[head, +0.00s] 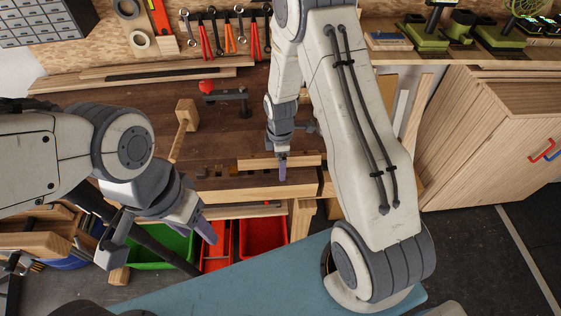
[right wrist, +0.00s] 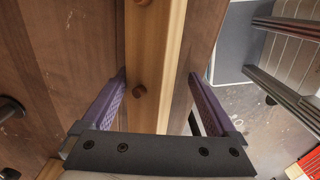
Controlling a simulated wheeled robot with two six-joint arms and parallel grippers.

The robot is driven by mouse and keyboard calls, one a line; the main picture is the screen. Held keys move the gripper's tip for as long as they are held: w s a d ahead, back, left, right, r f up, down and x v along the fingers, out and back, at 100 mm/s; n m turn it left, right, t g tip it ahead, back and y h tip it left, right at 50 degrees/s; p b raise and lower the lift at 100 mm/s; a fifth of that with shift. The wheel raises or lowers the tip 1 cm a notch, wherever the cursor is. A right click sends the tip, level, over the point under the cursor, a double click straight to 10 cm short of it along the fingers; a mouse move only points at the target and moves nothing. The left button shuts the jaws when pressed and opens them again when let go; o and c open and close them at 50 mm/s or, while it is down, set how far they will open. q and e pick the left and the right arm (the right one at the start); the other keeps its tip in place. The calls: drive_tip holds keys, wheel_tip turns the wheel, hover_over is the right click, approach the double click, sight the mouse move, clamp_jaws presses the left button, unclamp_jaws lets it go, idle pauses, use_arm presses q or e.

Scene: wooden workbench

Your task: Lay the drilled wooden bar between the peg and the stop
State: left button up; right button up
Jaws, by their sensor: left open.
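The light wooden bar (head: 262,162) lies along the front edge of the workbench in the head view. In the right wrist view the bar (right wrist: 155,60) runs away from me, with two round brown spots on it, which look like holes or plugs. My right gripper (head: 283,172) points down over the bar. In the right wrist view its purple fingers (right wrist: 158,95) are spread on either side of the bar, with a gap on the right. My left gripper (head: 160,245) is open and empty in front of the bench. I cannot clearly make out the peg or the stop.
A wooden block with a handle (head: 187,113) stands at the bench's left. A red ball (head: 206,86) and a dark metal clamp (head: 228,97) are behind. A green bin (head: 165,250) and red bins (head: 262,236) are below the bench.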

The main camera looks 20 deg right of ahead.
drive_tip(key=shift+s, duration=0.15)
drive_tip(key=shift+r, duration=0.35)
wheel_tip(320, 180, up, 11)
drive_tip(key=shift+b, duration=0.9)
drive_tip(key=s+a+r+m, duration=0.2)
drive_tip(key=s+a+r, duration=0.1)
drive_tip(key=s, duration=0.5)
drive_tip(key=s+a+r+m, duration=0.3)
drive_tip(key=s+a, duration=0.3)
drive_tip(key=s, duration=0.1)
drive_tip(key=s+a+r+m+y, duration=0.1)
drive_tip(key=s+a+r+m, duration=0.2)
drive_tip(key=s+a, duration=0.2)
drive_tip(key=s, duration=0.3)
drive_tip(key=shift+s+r, duration=0.3)
